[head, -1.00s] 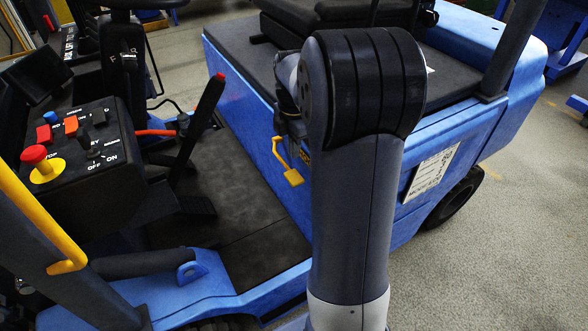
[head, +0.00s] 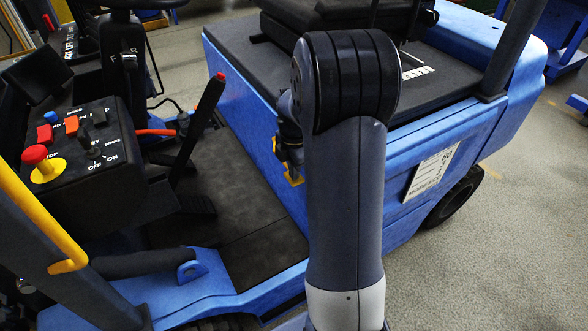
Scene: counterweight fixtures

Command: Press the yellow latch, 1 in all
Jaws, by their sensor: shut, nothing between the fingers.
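The yellow latch (head: 293,180) is on the blue side of the vehicle, just left of my arm. Its lower pad shows in part, and most of its upper bar is covered by my wrist and gripper. My gripper (head: 291,166) is small and dark here, pointing down over the latch, just above the yellow pad in the picture. It is shut and holds nothing. Whether its fingertips touch the latch cannot be told from this view.
My arm covers the middle right of the view. A black control box (head: 95,150) with a red knob and a black lever (head: 198,130) with a red tip stand to the left. The dark footwell floor (head: 240,190) is open. A seat deck (head: 250,65) lies above.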

